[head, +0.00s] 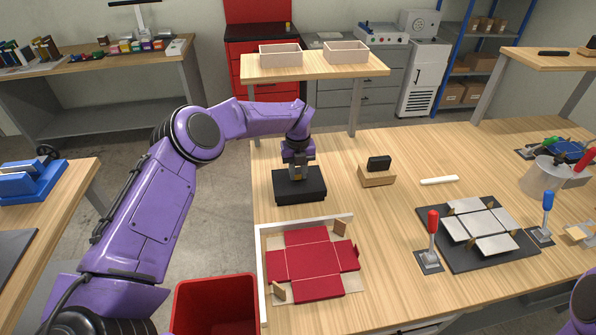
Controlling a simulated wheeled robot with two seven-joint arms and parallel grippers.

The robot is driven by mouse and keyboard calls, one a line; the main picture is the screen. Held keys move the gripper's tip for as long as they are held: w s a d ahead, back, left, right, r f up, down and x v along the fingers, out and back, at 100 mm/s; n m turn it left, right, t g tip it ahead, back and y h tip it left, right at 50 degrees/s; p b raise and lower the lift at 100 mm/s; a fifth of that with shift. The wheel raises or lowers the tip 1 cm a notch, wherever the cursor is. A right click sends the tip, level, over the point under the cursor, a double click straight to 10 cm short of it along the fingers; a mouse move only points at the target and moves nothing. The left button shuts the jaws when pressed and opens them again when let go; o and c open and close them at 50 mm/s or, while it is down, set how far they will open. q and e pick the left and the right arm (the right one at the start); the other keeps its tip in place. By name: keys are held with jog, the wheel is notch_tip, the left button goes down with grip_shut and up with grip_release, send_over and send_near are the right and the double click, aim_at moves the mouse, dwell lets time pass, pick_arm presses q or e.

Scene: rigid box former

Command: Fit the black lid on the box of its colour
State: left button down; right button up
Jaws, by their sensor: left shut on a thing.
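A low black box shape (312,194) stands near the far left corner of the wooden table. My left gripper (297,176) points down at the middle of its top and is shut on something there. The black lid and black box cannot be told apart in this view, so I cannot tell whether the lid is seated or just held close above. The gripper hides part of the top. My right gripper is not in view; only a purple piece of my right arm shows at the lower right edge.
A flat red box blank (312,262) lies in a white corner frame in front. A wooden block (377,178) with a black piece stands right of the black box. A white stick, a plated black former (460,254) and levers lie further right. A red bin (215,303) stands below left.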

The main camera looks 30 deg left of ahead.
pick_arm(q)
jog(key=c, duration=0.8)
grip_release()
jog(key=shift+r, duration=0.35)
notch_tip(320, 180, up, 10)
jog(key=b, duration=0.3)
